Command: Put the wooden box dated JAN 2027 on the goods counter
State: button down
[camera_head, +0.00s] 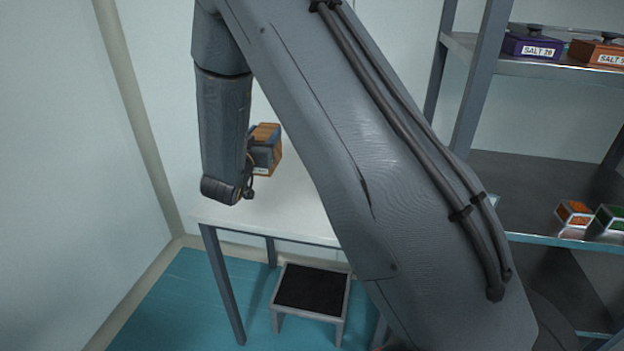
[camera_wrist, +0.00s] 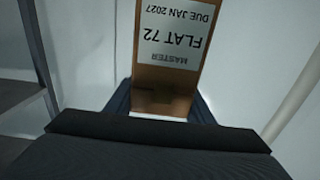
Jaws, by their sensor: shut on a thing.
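The wooden box (camera_wrist: 165,75) shows in the wrist view with a silver label that reads, upside down, MASTER, FLAT 72, DUE JAN 2027. My gripper (camera_wrist: 160,110) is shut on it, one dark finger on each side. In the head view the wooden box (camera_head: 267,135) shows partly behind my wrist, over a white-topped table (camera_head: 290,214), likely the goods counter. I cannot tell whether the box touches the tabletop. My gripper in the head view is mostly hidden by my arm.
A low step stool (camera_head: 312,290) with a black top stands under the table's front edge. A metal shelf (camera_head: 540,180) at right holds a purple box (camera_head: 531,47), an orange box (camera_head: 598,52) and small boxes (camera_head: 574,214) lower down. My arm hides the table's right part. Walls close in behind and at left.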

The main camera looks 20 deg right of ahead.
jog(key=shift+a+f+p, duration=0.1)
jog(key=shift+f+p, duration=1.15)
jog(key=shift+f, duration=3.7)
jog(key=shift+f, duration=0.1)
jog(key=c, duration=0.8)
grip_release()
jog(key=shift+c, duration=0.2)
jog(key=shift+s, duration=0.1)
jog(key=b+v, duration=0.3)
jog(key=v, duration=0.9)
jog(key=shift+a, duration=0.15)
